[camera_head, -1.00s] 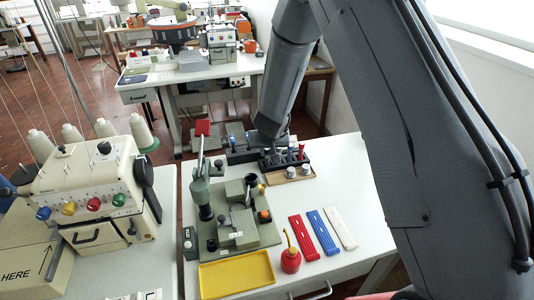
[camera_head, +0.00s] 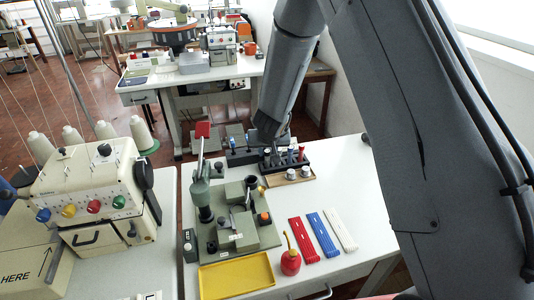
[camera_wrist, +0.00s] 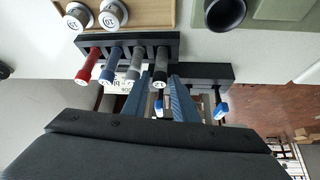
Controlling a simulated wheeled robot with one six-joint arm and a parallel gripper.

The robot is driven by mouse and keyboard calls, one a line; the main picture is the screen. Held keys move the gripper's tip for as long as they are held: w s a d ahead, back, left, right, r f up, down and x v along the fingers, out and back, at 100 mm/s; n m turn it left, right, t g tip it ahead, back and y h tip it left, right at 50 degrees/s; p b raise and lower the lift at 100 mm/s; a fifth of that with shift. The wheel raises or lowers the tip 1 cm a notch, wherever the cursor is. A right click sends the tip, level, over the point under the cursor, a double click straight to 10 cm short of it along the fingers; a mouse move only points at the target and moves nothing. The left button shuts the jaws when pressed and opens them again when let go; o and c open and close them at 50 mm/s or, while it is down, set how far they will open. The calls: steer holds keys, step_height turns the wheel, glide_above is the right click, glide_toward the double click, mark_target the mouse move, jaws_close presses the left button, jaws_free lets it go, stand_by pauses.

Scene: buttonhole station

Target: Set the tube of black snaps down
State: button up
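The black-snap tube (camera_wrist: 160,62) stands in the right-hand slot of the dark rack (camera_wrist: 65,45), its pale marked end facing the wrist camera. My gripper (camera_wrist: 163,82) points at it with one blue finger on each side. Narrow gaps seem to show between fingers and tube, so it looks open. Red (camera_wrist: 91,62), blue (camera_wrist: 111,64) and grey (camera_wrist: 135,63) tubes stand in the same rack. In the head view the rack (camera_head: 306,162) shows at the back of the white table, with my gripper (camera_head: 268,143) at its back left; the fingertips there are unclear.
A wooden tray (camera_head: 275,181) with two white-topped pots lies before the rack. A green press (camera_head: 235,235), yellow tray (camera_head: 235,276), red oiler (camera_head: 291,262) and red, blue and white strips (camera_head: 322,233) fill the front. The table's right side (camera_head: 360,190) is clear.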

steer(key=s+d+r+g+y+p, duration=0.1)
steer(key=s+d+r, duration=0.2)
steer(key=s+r, duration=0.45)
steer(key=s+d+r+g+p, duration=0.1)
steer(key=s+d+r, duration=0.2)
steer(key=s+r, duration=0.45)
steer(key=s+d+g, duration=0.1)
steer(key=s+d, duration=0.3)
steer(key=s, duration=0.4)
steer(key=s+d+r+g+h, duration=0.1)
steer(key=s+d, duration=0.2)
steer(key=s, duration=0.4)
steer(key=shift+s+d+r, duration=0.2)
steer(key=shift+s+d, duration=0.15)
steer(key=shift+d, duration=0.05)
step_height(320, 180, down, 7)
steer(key=g+b, duration=0.1)
steer(key=b, duration=0.5)
steer(key=shift+w+f, duration=0.15)
